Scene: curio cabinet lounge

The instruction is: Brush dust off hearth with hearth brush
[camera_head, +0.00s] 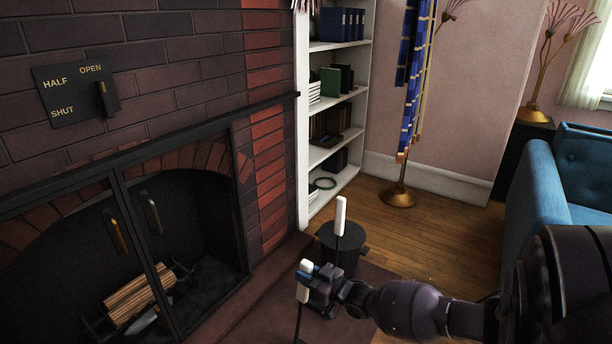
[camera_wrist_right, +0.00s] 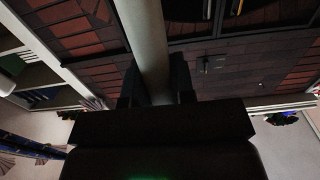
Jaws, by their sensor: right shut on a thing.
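My right gripper (camera_head: 314,284) is shut on the white handle of a tool (camera_head: 304,284), which stands roughly upright with a thin dark shaft running down out of the frame. Its lower end is hidden, so I cannot see any bristles. In the right wrist view the pale handle (camera_wrist_right: 149,45) passes between the two dark fingers (camera_wrist_right: 156,88). The reddish-brown hearth (camera_head: 262,307) lies in front of the fireplace, below and to the left of my gripper. I cannot make out dust on it. My left gripper is not in view.
A dark round bucket (camera_head: 343,250) stands just behind my gripper, with another white-handled tool (camera_head: 340,216) upright at it. Logs (camera_head: 139,293) lie in the fireplace at left. A white bookcase (camera_head: 303,130), brass stand (camera_head: 398,194) and blue armchair (camera_head: 540,185) stand beyond; wooden floor between is clear.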

